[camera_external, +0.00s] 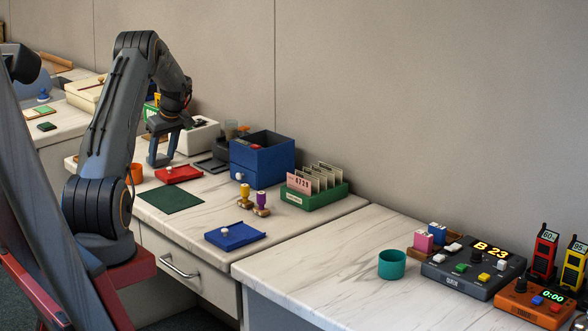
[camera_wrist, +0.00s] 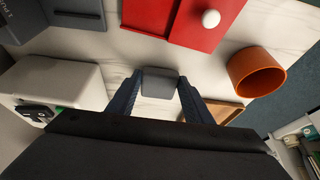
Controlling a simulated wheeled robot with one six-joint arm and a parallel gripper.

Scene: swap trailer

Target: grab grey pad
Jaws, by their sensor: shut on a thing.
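My gripper (camera_wrist: 160,92) is shut on a small grey pad (camera_wrist: 160,83) in the wrist view. The pad sits between the two fingertips, with the white marbled desk behind it. I cannot tell how far it is from the desk. In the external view my gripper (camera_external: 162,158) points down at the back left of the desk, behind the red tray (camera_external: 178,174). The pad cannot be made out there.
An orange cup (camera_wrist: 255,73) and the red tray (camera_wrist: 205,22) lie near my gripper. A white box (camera_wrist: 62,83) stands left in the wrist view. A blue drawer box (camera_external: 262,155), a green mat (camera_external: 171,199) and a blue tray (camera_external: 235,237) are farther right or in front.

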